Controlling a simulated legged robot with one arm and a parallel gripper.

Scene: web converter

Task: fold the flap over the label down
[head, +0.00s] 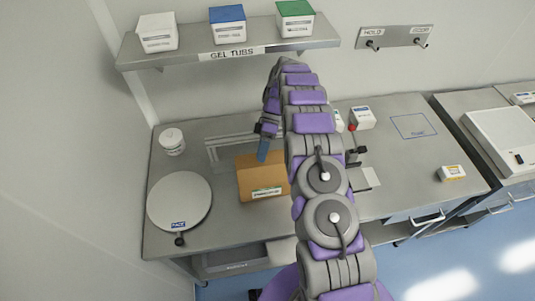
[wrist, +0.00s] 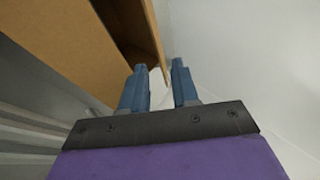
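In the head view I cannot clearly make out which part is the flap. My gripper (head: 262,156) points down at the box's top, its blue fingers over the far right part. In the wrist view, the gripper (wrist: 161,72) has its two fingers apart with nothing between them. Brown cardboard (wrist: 65,45) fills the upper left, and a thin cardboard panel (wrist: 148,32) stands beyond a dark gap, near the fingertips. The label is not visible there.
A round pale plate (head: 179,202) and a white tub (head: 172,141) are left of the box. A grey metal frame (head: 215,150) stands behind it. A shelf (head: 190,54) with several tubs hangs above. Small boxes (head: 362,118) are right of my arm, which hides part of the bench.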

